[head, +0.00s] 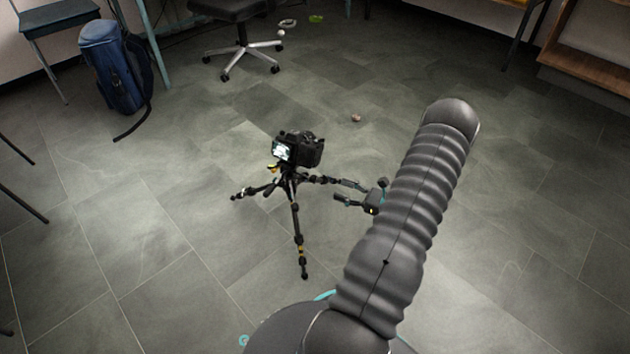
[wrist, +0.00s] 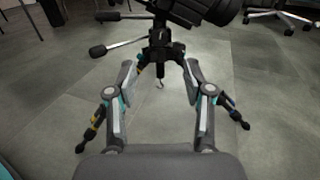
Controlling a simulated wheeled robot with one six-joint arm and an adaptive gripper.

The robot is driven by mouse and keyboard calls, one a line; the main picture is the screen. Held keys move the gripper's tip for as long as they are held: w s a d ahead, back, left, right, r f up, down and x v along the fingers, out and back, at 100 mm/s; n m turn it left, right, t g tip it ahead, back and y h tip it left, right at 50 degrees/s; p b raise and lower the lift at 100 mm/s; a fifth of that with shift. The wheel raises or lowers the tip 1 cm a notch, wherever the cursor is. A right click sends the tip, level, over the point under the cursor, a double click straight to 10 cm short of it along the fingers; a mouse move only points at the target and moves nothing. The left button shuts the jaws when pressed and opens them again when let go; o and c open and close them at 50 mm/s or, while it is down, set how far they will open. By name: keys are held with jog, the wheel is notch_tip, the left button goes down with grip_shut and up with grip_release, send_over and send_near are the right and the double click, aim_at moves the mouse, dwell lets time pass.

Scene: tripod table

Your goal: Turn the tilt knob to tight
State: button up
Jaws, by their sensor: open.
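A black tripod (head: 295,215) stands upright on the floor, carrying a black camera (head: 308,148) with a lit screen. In the wrist view, the camera (wrist: 200,8) is cut off at the top. Two handles stick out left from the tripod head (wrist: 161,36): an upper one (wrist: 107,16) and a lower one with a thick black end (wrist: 97,51). I cannot tell which is the tilt knob. My gripper (wrist: 158,68) is open, its fingers apart and below the head, with nothing held. In the head view, my gripper (head: 341,191) is right of the tripod.
Tripod legs spread low on both sides of my fingers in the wrist view. A blue backpack (head: 113,68), an office chair (head: 240,30) and a wooden shelf (head: 590,70) stand farther back. A small round object (head: 356,118) lies on the floor. The floor around the tripod is mostly clear.

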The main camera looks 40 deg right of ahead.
aim_at(315, 180)
jog(key=x, duration=1)
jog(key=shift+c, duration=0.3)
grip_shut()
